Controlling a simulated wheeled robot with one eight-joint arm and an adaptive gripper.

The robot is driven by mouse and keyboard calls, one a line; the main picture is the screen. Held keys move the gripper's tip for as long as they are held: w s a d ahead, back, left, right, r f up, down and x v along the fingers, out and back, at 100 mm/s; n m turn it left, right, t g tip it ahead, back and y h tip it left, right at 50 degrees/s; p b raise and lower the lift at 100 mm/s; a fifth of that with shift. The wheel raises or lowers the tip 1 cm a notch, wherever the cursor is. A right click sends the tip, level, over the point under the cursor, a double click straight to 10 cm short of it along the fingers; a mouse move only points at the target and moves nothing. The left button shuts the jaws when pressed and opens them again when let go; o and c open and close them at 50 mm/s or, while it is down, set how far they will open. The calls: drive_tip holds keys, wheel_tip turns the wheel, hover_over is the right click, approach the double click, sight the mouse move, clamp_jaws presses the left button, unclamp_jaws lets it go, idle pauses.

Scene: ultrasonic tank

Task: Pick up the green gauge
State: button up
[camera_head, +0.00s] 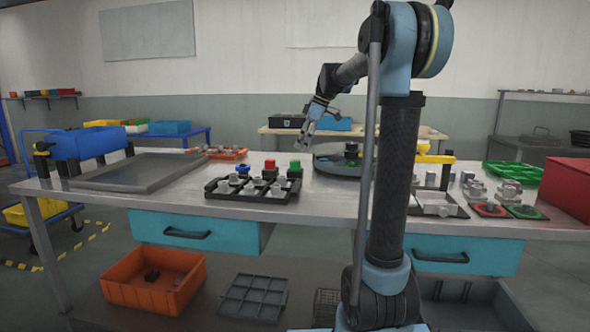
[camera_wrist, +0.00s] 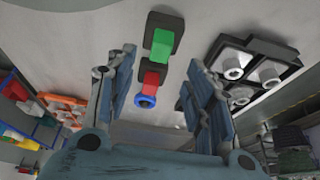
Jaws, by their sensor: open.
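The green gauge (camera_head: 295,168) stands on a dark base on the table, at the right end of a short row behind a black tray. In the wrist view the green gauge (camera_wrist: 161,46) shows between and beyond the fingers. My gripper (camera_head: 307,132) is open and empty, above the table and a little behind and above the gauge, apart from it. The fingers also show in the wrist view (camera_wrist: 160,62), spread wide. A red gauge (camera_head: 270,164) and a blue one (camera_head: 242,170) stand to its left; the red gauge (camera_wrist: 151,79) and blue ring (camera_wrist: 145,102) line up behind it.
The black tray (camera_head: 211,190) with several grey fittings lies right in front of the gauges. A round dark turntable (camera_head: 330,164) is to the right, partly behind my arm. A flat grey tray (camera_head: 135,172) lies left. Bare tabletop shows between the flat tray and the gauges.

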sight(297, 161)
drive_tip(key=shift+d+x, duration=0.2)
drive_tip(key=shift+x, duration=4)
drive_tip(key=shift+c, duration=0.5)
clamp_jaws()
